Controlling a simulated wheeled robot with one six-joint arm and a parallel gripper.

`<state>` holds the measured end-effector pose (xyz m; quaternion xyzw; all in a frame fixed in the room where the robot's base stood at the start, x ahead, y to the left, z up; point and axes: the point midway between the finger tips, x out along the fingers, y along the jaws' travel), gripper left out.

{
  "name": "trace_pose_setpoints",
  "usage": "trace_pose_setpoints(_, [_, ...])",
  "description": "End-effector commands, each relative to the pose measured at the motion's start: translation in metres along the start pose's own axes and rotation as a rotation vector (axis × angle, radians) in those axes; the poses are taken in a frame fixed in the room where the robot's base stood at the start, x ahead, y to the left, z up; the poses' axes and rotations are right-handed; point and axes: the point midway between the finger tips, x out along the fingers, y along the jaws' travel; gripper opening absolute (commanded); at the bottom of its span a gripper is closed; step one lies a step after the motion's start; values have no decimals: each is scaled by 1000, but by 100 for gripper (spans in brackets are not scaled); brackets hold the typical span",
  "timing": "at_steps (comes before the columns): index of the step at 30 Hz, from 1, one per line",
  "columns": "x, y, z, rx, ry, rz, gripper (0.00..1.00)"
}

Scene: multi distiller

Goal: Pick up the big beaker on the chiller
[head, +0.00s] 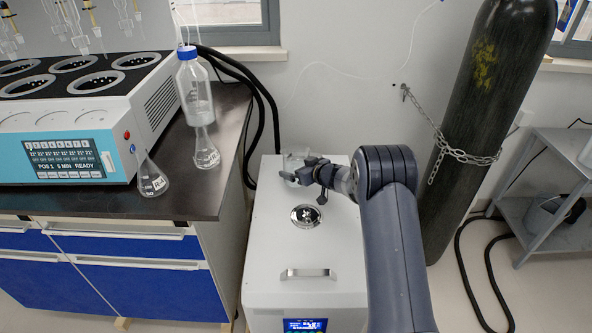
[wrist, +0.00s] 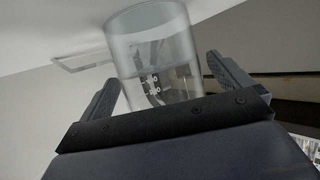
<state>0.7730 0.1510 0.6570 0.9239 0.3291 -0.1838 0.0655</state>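The big beaker (head: 296,160) is clear glass and stands upright on the white chiller (head: 327,247), near its back edge. In the wrist view the beaker (wrist: 156,52) shows white graduation marks and stands between the two fingers. My gripper (head: 292,175) is at the beaker's near side in the head view. In the wrist view my gripper (wrist: 162,85) is open, with a finger on each side of the beaker and a visible gap at the left and right fingers. The lower part of the beaker is hidden behind the gripper.
The chiller top has a round metal cap (head: 305,216) and a handle (head: 307,273). At left, a dark bench (head: 100,203) bears a distiller (head: 70,130), a blue-capped bottle (head: 194,90) and flasks. A chained gas cylinder (head: 480,120) stands at right.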

Motion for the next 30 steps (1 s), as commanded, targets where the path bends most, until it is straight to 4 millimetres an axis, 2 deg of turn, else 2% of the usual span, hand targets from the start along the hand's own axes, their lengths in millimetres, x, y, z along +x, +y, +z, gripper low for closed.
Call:
trace_pose_setpoints(2, [0,0,0,0,0,0,91])
trace_pose_setpoints(21, [0,0,0,0,0,0,39])
trace_pose_setpoints(30, [-1,0,-3,-1,3,0,39])
